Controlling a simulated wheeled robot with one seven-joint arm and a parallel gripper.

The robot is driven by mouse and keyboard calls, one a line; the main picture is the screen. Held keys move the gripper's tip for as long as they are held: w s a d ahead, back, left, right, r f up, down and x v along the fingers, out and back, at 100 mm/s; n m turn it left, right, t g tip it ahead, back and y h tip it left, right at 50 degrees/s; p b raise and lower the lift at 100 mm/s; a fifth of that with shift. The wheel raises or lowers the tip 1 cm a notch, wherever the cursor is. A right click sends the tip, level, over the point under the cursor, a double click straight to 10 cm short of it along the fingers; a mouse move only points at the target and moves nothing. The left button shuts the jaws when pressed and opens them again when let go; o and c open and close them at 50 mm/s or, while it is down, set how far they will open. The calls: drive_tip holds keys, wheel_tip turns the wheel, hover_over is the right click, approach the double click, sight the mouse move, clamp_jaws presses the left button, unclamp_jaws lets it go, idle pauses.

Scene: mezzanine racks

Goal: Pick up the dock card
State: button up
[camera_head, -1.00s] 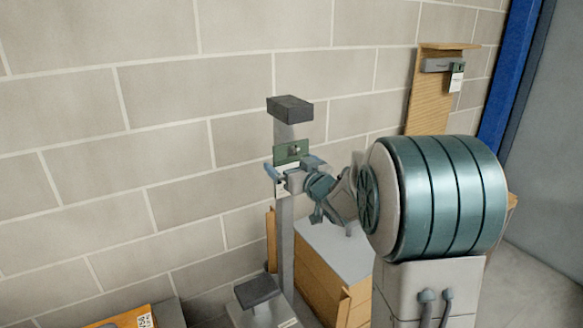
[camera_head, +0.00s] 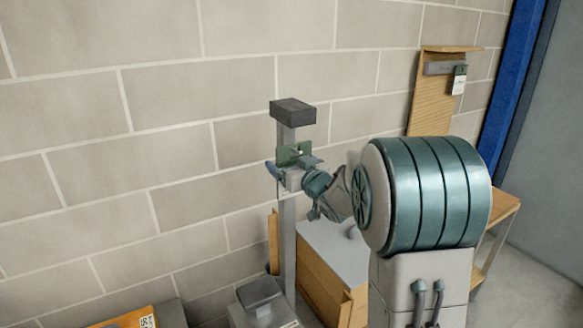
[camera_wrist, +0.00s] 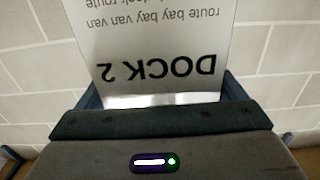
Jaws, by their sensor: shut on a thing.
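The dock card is a white sheet printed "DOCK 2", upside down in the wrist view (camera_wrist: 155,50), where it fills the upper middle. My gripper (camera_wrist: 160,98) is shut on the card, with a dark finger at each side of its lower edge. In the head view my gripper (camera_head: 291,170) is in front of the grey post, beside a green plate (camera_head: 294,153). The card cannot be made out clearly there. I cannot tell whether the card still touches the post or the plate.
The grey post (camera_head: 288,235) has a dark block (camera_head: 293,111) on top, close to my gripper. A block wall (camera_head: 170,100) stands behind. A wooden board (camera_head: 425,100) with another white tag (camera_head: 459,82) hangs at right. A wooden box (camera_head: 325,280) stands below my arm.

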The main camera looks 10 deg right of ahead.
drive_tip(key=shift+r, duration=0.45)
drive_tip(key=shift+s+d, duration=0.15)
drive_tip(key=shift+s, duration=0.15)
drive_tip(key=b+v, duration=0.2)
drive_tip(key=v, duration=1.5)
drive_tip(key=shift+s+r+b, duration=0.15)
drive_tip(key=shift+s+b, duration=0.05)
drive_tip(key=shift+b, duration=0.2)
